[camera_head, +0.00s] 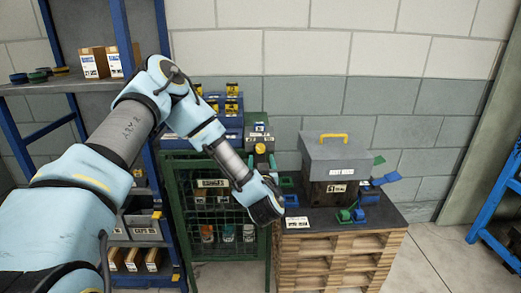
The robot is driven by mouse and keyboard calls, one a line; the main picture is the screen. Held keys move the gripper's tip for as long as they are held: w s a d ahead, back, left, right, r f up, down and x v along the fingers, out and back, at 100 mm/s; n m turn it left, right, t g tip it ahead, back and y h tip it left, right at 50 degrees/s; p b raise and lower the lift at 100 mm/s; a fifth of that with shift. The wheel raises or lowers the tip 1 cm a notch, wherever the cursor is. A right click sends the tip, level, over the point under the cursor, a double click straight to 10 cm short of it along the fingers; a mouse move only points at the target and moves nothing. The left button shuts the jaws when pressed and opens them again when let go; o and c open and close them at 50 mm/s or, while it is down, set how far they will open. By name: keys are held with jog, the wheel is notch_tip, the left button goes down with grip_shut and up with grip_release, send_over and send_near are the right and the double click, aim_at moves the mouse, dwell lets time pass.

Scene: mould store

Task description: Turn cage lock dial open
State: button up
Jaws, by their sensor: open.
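The green wire-mesh cage (180,215) stands against the wall in the middle, with labelled boxes and several bottles behind its mesh. A small yellow round part (260,149) shows at its upper right; I cannot tell whether this is the lock dial. No other dial shows clearly, and my arm covers part of the cage front. My gripper (270,208) is at the cage's right front edge, below the yellow part. It is open, its fingers are small and dark, and I see nothing held in it. I cannot tell whether it touches the cage.
Right of the cage, a wooden pallet stack (338,258) carries a dark top with a grey lidded box (338,160) and green and blue clamps. A blue shelf rack (125,40) stands left. Blue bins (212,137) sit on the cage. Floor at right is clear.

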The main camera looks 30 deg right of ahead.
aim_at(260, 149)
jog(key=p+x, duration=0.1)
jog(key=x, duration=0.5)
jog(key=shift+p, duration=0.35)
grip_shut()
dwell(1.1)
